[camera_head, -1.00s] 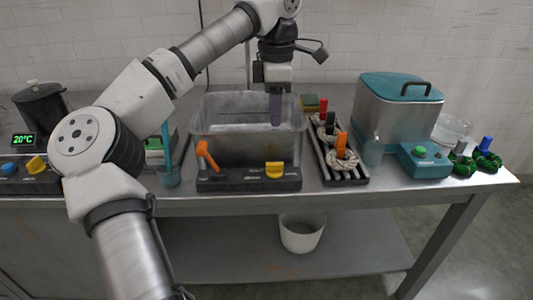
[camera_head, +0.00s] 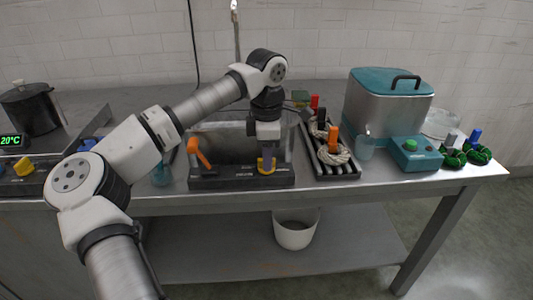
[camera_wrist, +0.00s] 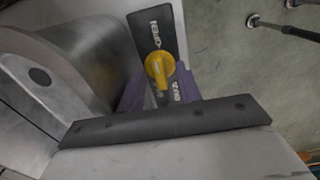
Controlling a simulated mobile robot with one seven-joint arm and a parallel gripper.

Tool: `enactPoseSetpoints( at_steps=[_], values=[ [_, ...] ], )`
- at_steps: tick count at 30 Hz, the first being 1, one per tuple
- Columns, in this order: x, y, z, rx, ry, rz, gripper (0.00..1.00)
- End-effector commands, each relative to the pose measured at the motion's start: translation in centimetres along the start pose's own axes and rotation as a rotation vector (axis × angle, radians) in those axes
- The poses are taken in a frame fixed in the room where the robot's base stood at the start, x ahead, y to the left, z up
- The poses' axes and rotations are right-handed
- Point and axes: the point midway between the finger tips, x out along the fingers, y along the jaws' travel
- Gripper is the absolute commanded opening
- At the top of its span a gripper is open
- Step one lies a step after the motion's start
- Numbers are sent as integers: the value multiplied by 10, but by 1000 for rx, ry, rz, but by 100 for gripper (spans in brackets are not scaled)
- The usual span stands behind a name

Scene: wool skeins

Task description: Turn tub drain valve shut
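The grey metal tub (camera_head: 225,143) stands on the bench with a black front panel (camera_head: 225,183). The yellow drain valve knob (camera_head: 261,165) is at the panel's right end, partly hidden by my gripper (camera_head: 267,158), which points down at it. In the wrist view the round yellow knob (camera_wrist: 159,67) sits on the black panel (camera_wrist: 152,28) between labels; one seems to read OPEN, the other is partly covered. My gripper (camera_wrist: 160,88) has its purple fingers apart, one on each side of the knob. I cannot tell if they touch it.
A black rack (camera_head: 325,168) with wool skeins (camera_head: 334,155) stands close right of the tub. Beyond it are a glass (camera_head: 365,146) and a teal-lidded steel vat (camera_head: 380,105). A blue-green vessel (camera_head: 161,174) stands left. A white bucket (camera_head: 295,233) is below.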

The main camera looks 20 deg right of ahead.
Motion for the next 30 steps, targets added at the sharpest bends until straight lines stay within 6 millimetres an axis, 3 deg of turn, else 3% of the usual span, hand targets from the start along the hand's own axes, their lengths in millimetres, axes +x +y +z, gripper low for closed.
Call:
enactPoseSetpoints(
  at_steps=[3, 11, 22, 30],
  values=[
    [0, 0, 0, 0, 0, 0, 33],
    [0, 0, 0, 0, 0, -1, 0],
    [0, 0, 0, -35, 1, -1, 0],
    [0, 0, 0, -193, 3, 0, 0]
  ],
)
